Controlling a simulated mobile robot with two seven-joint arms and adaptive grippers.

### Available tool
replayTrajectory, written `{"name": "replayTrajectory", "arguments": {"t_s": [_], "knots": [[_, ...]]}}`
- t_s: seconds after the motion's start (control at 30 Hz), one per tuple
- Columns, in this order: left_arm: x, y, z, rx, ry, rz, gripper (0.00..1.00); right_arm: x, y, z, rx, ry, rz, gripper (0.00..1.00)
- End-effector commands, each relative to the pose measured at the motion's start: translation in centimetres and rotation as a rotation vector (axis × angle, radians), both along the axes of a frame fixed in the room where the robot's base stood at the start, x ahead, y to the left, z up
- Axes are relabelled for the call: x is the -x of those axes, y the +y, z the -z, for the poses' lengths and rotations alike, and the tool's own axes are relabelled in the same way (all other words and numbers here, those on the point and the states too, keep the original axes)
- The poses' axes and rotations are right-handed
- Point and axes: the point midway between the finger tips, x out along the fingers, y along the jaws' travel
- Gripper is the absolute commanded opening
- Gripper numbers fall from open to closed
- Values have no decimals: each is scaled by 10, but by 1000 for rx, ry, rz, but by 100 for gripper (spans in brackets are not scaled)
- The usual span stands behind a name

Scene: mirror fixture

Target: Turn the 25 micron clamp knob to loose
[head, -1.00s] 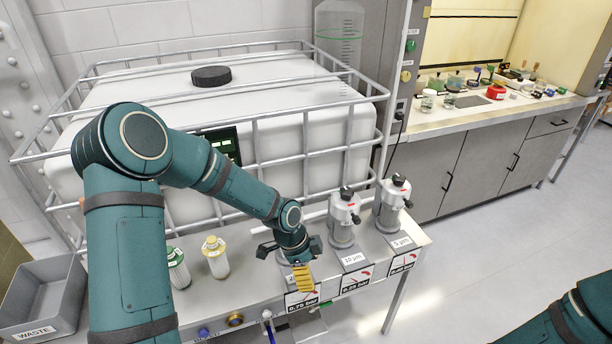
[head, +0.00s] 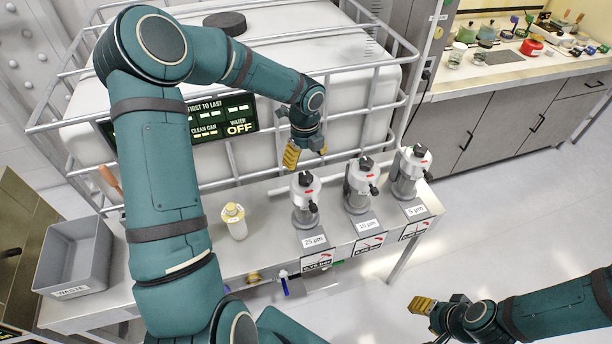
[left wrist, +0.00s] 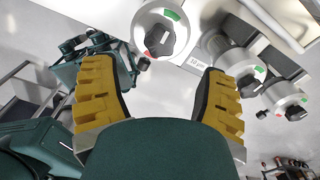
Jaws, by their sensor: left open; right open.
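The 25 µm housing (head: 305,205) is the leftmost of three grey clamp housings on the bench, above its 25 µm label (head: 314,241). A black knob (head: 305,179) is on its top, and another dark knob (head: 313,207) is on its side. My left gripper (head: 304,158) is open and empty, just above and behind this housing, apart from it. In the left wrist view, a round housing top with a black knob (left wrist: 157,40) and red and green marks lies beyond the open yellow fingers (left wrist: 160,85). My right gripper (head: 434,320) is open and empty, low over the floor.
The 10 µm housing (head: 360,187) and 5 µm housing (head: 409,172) stand close by on the right. A white caged tank (head: 350,110) is behind the bench. A yellow-capped bottle (head: 235,222) and grey waste bin (head: 72,262) are left.

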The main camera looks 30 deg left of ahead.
Motion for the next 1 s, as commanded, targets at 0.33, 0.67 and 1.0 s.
{"name": "replayTrajectory", "arguments": {"t_s": [0.33,0.67,1.0], "knots": [[0,-1,64,2,2,-1,73,0,0,3,0,-1,0,47],[0,0,83,0,-1,-2,73,0,0,4,0,-1,0,47],[0,0,83,0,-1,-2,32,0,0,4,0,-1,0,47]]}}
